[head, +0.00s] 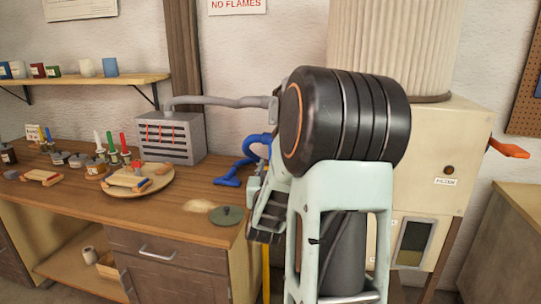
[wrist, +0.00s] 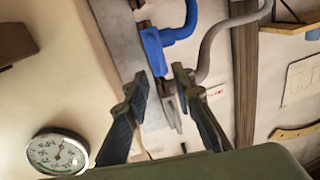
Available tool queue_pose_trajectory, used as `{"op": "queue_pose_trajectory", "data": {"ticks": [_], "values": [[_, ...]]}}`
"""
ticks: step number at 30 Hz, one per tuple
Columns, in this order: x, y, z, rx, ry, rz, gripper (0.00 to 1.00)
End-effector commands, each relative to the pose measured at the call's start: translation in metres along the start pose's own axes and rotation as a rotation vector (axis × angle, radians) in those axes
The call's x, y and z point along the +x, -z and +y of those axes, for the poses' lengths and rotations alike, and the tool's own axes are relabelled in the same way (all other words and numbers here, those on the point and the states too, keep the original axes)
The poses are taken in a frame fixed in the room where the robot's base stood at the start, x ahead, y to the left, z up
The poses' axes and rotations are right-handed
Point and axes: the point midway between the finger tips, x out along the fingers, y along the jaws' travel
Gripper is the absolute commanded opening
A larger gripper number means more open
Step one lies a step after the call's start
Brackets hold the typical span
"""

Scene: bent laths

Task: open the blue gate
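The blue gate's bent handle (head: 240,165) shows in the head view above the right end of the workbench, just left of my arm. In the wrist view the blue handle (wrist: 154,48) lies just beyond my fingertips, fixed beside a grey plate (wrist: 122,45). My gripper (wrist: 162,86) is open, with a clear gap between its two fingers and nothing held. The handle's lower end is close to the gap; I cannot tell whether it touches a finger. In the head view my arm hides part of the gate and most of my gripper.
A grey pipe (head: 220,101) runs from a slotted grey box (head: 172,138) toward the cream filter cabinet (head: 450,150), which has an orange lever (head: 508,148). A round tray (head: 128,182) and a green lid (head: 226,215) lie on the workbench (head: 180,208). A gauge (wrist: 58,152) shows in the wrist view.

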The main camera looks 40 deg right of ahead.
Motion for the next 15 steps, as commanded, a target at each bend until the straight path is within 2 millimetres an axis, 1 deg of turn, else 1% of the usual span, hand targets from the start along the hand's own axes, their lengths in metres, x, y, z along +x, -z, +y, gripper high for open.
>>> {"op": "queue_pose_trajectory", "data": {"ticks": [1,3,9,15], "values": [[0.01,0.001,0.001,0.003,-0.001,-0.001,0.23],[0.022,0.0,0.0,0.002,0.0,-0.003,0.23],[0.056,0.001,0.0,0.002,0.0,-0.002,0.23],[0.077,0.0,0.0,0.002,0.0,-0.002,0.23]]}}
